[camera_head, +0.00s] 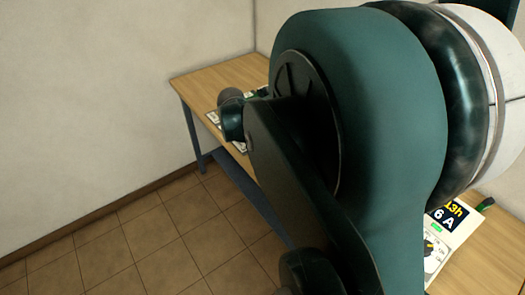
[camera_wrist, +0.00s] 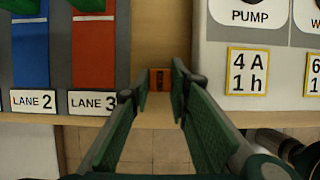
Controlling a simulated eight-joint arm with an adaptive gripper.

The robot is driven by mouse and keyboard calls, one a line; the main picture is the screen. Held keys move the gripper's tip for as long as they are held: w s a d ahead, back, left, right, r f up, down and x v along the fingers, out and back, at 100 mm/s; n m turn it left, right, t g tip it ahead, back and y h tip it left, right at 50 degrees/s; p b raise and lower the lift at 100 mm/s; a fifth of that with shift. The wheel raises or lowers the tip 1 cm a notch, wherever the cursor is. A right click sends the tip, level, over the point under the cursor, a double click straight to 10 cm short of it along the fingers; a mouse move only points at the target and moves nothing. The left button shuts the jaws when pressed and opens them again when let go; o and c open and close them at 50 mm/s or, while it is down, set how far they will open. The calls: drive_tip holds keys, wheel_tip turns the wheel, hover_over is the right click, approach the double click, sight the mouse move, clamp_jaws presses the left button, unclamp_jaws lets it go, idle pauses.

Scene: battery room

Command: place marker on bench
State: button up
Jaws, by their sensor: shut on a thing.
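In the wrist view my gripper (camera_wrist: 160,84) reaches forward with its green-padded fingers on either side of a small orange-brown block with dark markings, which appears to be the marker (camera_wrist: 160,79). Only its near end shows between the fingertips. The wooden bench (camera_wrist: 160,35) lies below and beyond it, as a bare strip between two panels. I cannot tell whether the marker touches the bench. In the head view the bench (camera_head: 215,80) runs along the wall, and my large arm covers much of it. The marker cannot be made out there.
A grey panel (camera_wrist: 58,70) with blue and red lanes, labelled LANE 2 and LANE 3, lies left of the fingers. A white panel (camera_wrist: 275,80) with PUMP and yellow labels lies right. Tiled floor shows past the bench edge.

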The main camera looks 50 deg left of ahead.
drive_tip(key=shift+f, duration=0.25)
drive_tip(key=shift+f, duration=0.15)
drive_tip(key=o, duration=0.5)
drive_tip(key=shift+c, duration=0.2)
drive_tip(key=p+v, duration=0.1)
drive_tip(key=v, duration=1.1)
drive_tip(key=shift+p, duration=0.4)
